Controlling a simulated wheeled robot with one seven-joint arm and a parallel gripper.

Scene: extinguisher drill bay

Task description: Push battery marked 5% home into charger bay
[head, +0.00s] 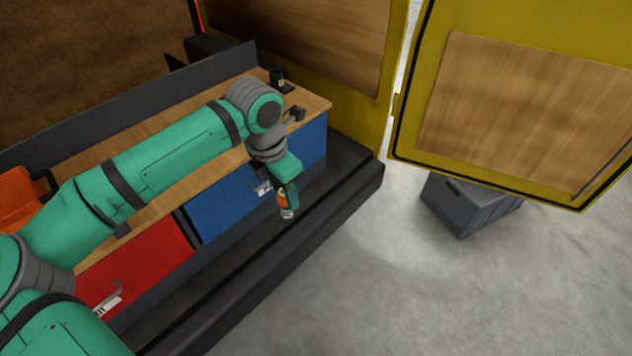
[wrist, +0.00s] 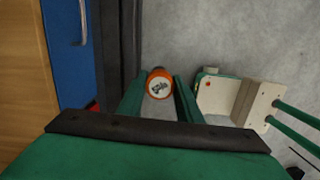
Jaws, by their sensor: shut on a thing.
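My gripper (head: 287,190) is shut on a small orange and white cylinder (head: 286,209), held in the air in front of the blue drawer front. In the wrist view, my gripper (wrist: 160,84) has a finger on each side of the orange cylinder (wrist: 158,74), whose pale round end carries a dark mark. I cannot read a 5% marking, or tell whether the cylinder is a battery. A small black holder (head: 278,77) stands at the far end of the wooden bench; I cannot tell whether it is the charger. No charger bay is clearly recognisable.
The bench (head: 316,104) has a blue drawer front (head: 228,203) and a red one (head: 142,262), both with handles. A dark ledge (head: 345,195) runs below. An orange bin (head: 17,190) sits at left. A grey crate (head: 465,208) stands on open floor beneath a yellow door (head: 500,110).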

